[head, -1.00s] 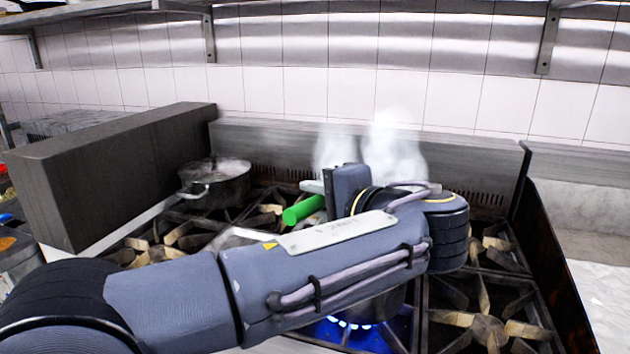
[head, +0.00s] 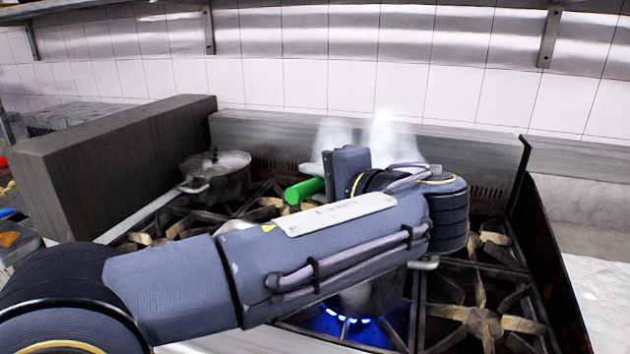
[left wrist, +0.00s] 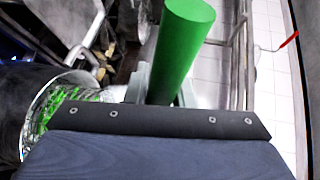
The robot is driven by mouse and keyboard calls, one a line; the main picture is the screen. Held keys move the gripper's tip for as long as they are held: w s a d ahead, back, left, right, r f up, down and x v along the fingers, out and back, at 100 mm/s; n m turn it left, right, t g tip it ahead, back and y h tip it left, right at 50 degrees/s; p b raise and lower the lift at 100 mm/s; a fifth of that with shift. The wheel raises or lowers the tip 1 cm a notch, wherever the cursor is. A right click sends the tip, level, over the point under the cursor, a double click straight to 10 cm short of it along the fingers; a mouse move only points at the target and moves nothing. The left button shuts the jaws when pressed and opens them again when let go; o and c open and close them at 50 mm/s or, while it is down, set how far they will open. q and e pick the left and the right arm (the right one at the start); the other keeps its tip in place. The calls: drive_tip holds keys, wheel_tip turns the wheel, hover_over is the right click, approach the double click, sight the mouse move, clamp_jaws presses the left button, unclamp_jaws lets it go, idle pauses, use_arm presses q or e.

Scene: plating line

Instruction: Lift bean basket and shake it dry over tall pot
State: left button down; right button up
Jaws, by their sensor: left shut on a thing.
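My left gripper (head: 316,180) is shut on the green handle (head: 303,191) of the bean basket, and my arm crosses in front of it. In the left wrist view the handle (left wrist: 182,45) stands up between the fingers. The bean basket (left wrist: 62,100) shows there at the left as a pale mesh rim with green beans inside. It is at the mouth of the dark tall pot (left wrist: 10,105); I cannot tell how deep it sits. In the head view my forearm hides the basket and most of the tall pot (head: 372,296), which stands over a blue flame. My right gripper is out of view.
A dark upright panel (head: 115,165) borders the left side, and a rusty side wall (head: 550,260) the right. Steam rises behind my wrist. The right front burner grate (head: 485,325) is empty.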

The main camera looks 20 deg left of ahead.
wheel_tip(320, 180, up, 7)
drive_tip(key=p, duration=0.6)
drive_tip(key=shift+p, duration=0.3)
